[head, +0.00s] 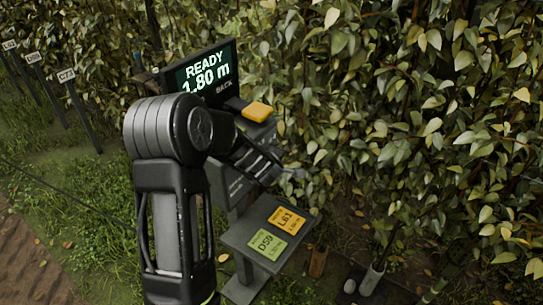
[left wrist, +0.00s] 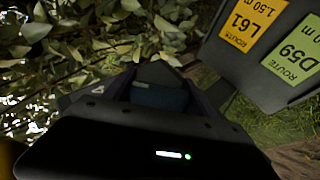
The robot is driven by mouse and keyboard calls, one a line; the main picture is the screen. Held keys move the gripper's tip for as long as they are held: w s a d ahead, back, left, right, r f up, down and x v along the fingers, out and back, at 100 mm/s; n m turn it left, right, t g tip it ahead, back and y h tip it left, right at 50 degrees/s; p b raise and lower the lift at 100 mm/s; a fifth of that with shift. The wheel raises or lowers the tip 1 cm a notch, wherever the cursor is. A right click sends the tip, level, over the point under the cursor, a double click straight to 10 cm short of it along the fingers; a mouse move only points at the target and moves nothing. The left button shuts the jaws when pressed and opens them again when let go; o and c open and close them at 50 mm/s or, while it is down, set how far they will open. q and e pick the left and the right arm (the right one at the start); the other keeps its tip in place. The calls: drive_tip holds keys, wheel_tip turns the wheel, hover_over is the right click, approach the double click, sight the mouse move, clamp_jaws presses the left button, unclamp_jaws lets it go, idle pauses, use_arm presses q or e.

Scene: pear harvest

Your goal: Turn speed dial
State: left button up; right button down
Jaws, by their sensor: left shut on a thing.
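The console's screen (head: 203,75) reads "READY 1.80 m", with "BACK" below it. A yellow button (head: 257,111) sits on the console beneath the screen. My left arm crosses in front of the console, and its gripper (head: 268,165) is at the console's right side. In the left wrist view the gripper (left wrist: 158,75) is shut on a dark blue-grey piece (left wrist: 158,96), seemingly the speed dial. Its markings and setting cannot be read. The fingers hide the dial in the head view. My right gripper is out of view.
A lower shelf (head: 236,238) holds a green card "D59" (head: 267,244) and an orange card "L61" (head: 287,219). Dense foliage (head: 430,110) stands close on the right. Signposts, including "C73" (head: 67,76), stand at the left on grass.

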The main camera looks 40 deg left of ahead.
use_arm(q)
drive_tip(key=shift+f, duration=0.1)
drive_tip(key=o, duration=1.4)
drive_tip(key=shift+c, duration=0.2)
drive_tip(key=v, duration=0.8)
drive_tip(key=shift+p, duration=0.45)
drive_tip(key=shift+w, duration=0.1)
